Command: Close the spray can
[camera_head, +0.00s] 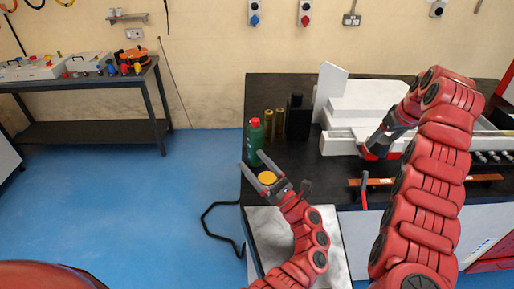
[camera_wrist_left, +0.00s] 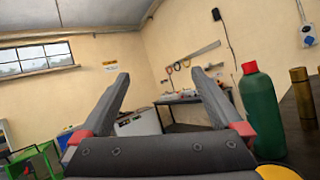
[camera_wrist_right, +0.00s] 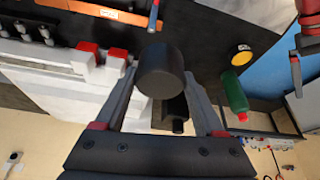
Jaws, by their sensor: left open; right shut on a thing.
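A black can-like thing (camera_head: 298,120) with a narrower top stands upright on the black bench, beside two brass cylinders. I take it for the spray can; it also shows in the right wrist view (camera_wrist_right: 178,112), partly hidden. My right gripper (camera_head: 372,152) is above the bench, to the right of it. In the right wrist view its fingers are shut on a dark round cylinder (camera_wrist_right: 160,70), which looks like a cap. My left gripper (camera_head: 252,160) is open and empty at the bench's left edge, near a yellow-topped thing (camera_head: 267,177) and a green bottle (camera_head: 256,140).
The green bottle has a red cap and stands just right of my left gripper in its wrist view (camera_wrist_left: 262,115). A white machine (camera_head: 370,105) fills the bench's back right. A copper-coloured bar (camera_head: 480,178) and a red-handled tool (camera_head: 364,190) lie in front of it.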

